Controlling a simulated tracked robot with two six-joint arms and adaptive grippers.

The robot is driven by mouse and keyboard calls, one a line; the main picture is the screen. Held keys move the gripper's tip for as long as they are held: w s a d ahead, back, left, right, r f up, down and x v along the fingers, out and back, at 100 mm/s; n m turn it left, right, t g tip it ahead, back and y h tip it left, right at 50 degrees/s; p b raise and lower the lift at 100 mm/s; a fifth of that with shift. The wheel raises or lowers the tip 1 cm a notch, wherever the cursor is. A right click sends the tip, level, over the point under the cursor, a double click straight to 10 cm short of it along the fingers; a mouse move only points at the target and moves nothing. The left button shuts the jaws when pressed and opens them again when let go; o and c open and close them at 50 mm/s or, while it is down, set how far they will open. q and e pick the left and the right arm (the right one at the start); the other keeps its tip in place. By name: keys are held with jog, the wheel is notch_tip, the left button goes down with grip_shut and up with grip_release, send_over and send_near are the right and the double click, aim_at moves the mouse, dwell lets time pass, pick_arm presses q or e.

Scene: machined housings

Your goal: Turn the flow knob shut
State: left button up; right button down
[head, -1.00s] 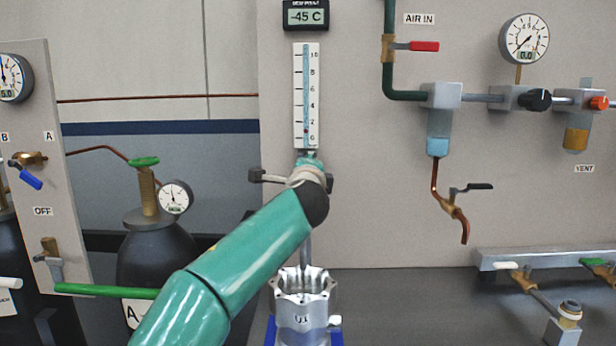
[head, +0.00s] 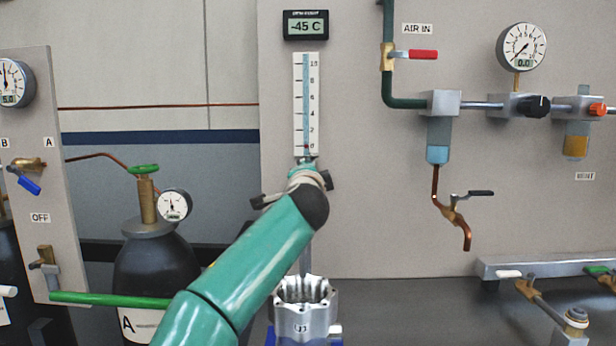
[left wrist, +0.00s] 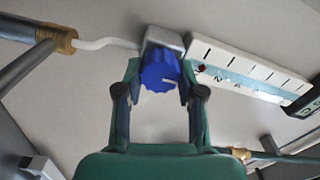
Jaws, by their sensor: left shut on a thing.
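The flow knob (left wrist: 158,72) is blue and ridged with a white mark, and sits under the flow meter (left wrist: 250,72). My left gripper (left wrist: 160,84) has its fingers on both sides of the knob, shut on it. In the head view my green arm and wrist (head: 308,195) hide the knob and fingertips. The flow meter's upright white scale (head: 306,105) stands above the wrist, with a small dark float near the 0 mark. My right gripper is in neither view.
A notched metal housing (head: 305,308) stands below the wrist on the bench. A black cylinder with a green handwheel (head: 144,169) and a small gauge (head: 174,205) stand left of my arm. A drain valve (head: 455,205) hangs to the right.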

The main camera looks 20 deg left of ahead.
pick_arm(q)
jog(key=shift+w+f, duration=0.1)
jog(key=shift+f, duration=0.35)
jog(key=o, duration=1.1)
jog(key=shift+o, duration=0.2)
jog(key=shift+r, duration=0.2)
jog(key=shift+r, duration=0.1)
jog(key=shift+s, duration=0.2)
jog(key=shift+s+d+r, duration=0.1)
jog(key=shift+s+d, duration=0.1)
jog(key=shift+s, duration=0.5)
jog(key=v, duration=1)
jog(key=shift+s+f, duration=0.15)
jog(key=shift+f, duration=0.05)
